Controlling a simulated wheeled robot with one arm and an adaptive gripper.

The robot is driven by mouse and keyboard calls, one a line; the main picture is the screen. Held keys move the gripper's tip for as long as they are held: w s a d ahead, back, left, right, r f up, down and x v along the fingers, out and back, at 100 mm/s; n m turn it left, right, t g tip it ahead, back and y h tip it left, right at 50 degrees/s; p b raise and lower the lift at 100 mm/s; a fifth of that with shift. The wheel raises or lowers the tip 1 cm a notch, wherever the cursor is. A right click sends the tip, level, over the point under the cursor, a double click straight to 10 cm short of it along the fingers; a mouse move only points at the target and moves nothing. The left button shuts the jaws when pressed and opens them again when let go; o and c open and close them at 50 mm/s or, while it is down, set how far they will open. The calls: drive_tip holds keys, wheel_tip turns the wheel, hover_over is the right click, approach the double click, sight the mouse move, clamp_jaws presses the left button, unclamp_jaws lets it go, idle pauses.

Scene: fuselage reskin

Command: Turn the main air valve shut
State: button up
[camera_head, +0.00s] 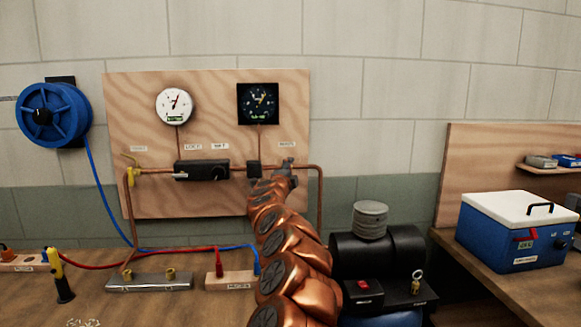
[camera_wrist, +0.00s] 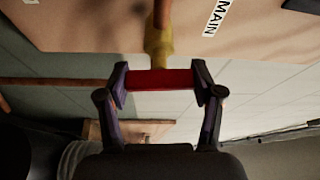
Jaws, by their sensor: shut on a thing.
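The main air valve is at the right end of the copper pipe on the plywood board (camera_head: 140,100), below the small label (camera_head: 287,145). My gripper (camera_head: 286,168) covers most of it in the head view. In the wrist view, the brass valve body (camera_wrist: 158,45) and its red handle (camera_wrist: 160,79) show, near a label reading MAIN (camera_wrist: 215,15). My gripper also shows there (camera_wrist: 163,82), with its two fingers closed on the ends of the red handle. The handle lies crosswise to the short bit of pipe seen above it.
A white gauge (camera_head: 174,106) and a black gauge (camera_head: 258,103) hang above a black pipe unit (camera_head: 202,170). A yellow valve (camera_head: 137,178) is at the left. A black compressor (camera_head: 378,256) and a blue cooler box (camera_head: 515,235) stand to the right of my arm.

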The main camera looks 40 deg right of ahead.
drive_tip(key=shift+r+m+y+p, duration=0.15)
drive_tip(key=shift+m+y+p, duration=0.15)
drive_tip(key=shift+m+p, duration=0.25)
drive_tip(key=shift+m, duration=0.25)
drive_tip(key=o, duration=1.2)
drive_tip(key=shift+c, duration=0.2)
drive_tip(key=shift+s+a, duration=0.1)
drive_tip(key=shift+s, duration=0.05)
drive_tip(key=v, duration=1.1)
drive_tip(key=shift+a, duration=0.4)
